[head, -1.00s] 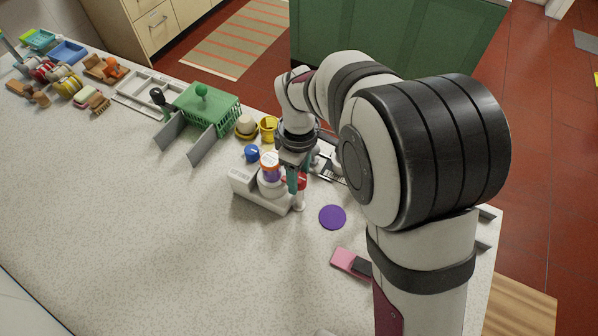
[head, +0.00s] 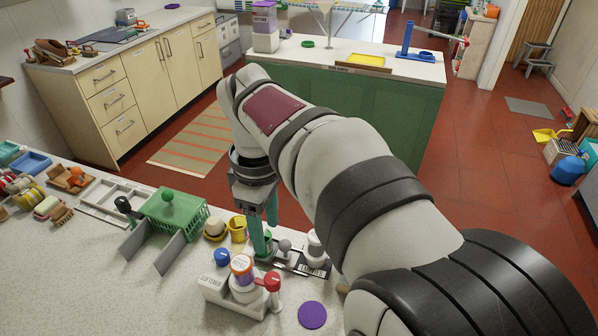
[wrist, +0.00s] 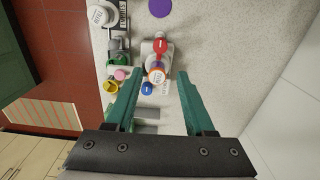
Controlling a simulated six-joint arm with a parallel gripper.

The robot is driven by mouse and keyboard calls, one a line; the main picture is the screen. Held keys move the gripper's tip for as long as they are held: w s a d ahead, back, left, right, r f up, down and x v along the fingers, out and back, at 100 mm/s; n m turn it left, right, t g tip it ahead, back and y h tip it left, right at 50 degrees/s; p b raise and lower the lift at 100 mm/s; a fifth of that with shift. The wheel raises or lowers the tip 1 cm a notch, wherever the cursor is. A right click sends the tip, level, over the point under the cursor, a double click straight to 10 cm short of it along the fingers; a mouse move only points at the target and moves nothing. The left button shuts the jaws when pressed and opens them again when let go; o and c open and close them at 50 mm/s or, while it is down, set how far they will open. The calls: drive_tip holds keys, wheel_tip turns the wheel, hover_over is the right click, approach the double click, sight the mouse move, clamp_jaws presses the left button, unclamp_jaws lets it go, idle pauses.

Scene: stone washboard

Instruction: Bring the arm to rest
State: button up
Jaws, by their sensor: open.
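My gripper (head: 264,236) is raised above the worktop in the head view, with its teal fingers pointing down. It is open and empty. In the wrist view the fingers of my gripper (wrist: 158,88) stand wide apart with a gap between them. Below lies a white softener holder (head: 222,288) with a white and purple jar (head: 242,268), a blue knob (head: 222,256) and a red-capped part (head: 272,282). In the wrist view the jar (wrist: 155,73) appears between the fingertips but well below them.
A green basket (head: 175,218) with grey panels stands to the left. A yellow cup (head: 237,229) and a dark tray with a white canister (head: 315,248) are close to my gripper. A purple disc (head: 312,315) lies in front. The worktop's front left is clear.

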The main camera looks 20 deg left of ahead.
idle(0.3)
drive_tip(key=s+d+f+m+y, duration=0.1)
drive_tip(key=s+d+m, duration=0.3)
drive_tip(key=d+m, duration=0.5)
drive_tip(key=s+d+m, duration=0.5)
drive_tip(key=d+m, duration=0.2)
drive_tip(key=d, duration=0.4)
drive_tip(key=s+d+f+m, duration=0.4)
drive_tip(key=s+m, duration=0.3)
drive_tip(key=shift+s+f+m+y, duration=0.3)
drive_tip(key=shift+s+m+y, duration=0.05)
drive_tip(key=shift+m+y, duration=0.05)
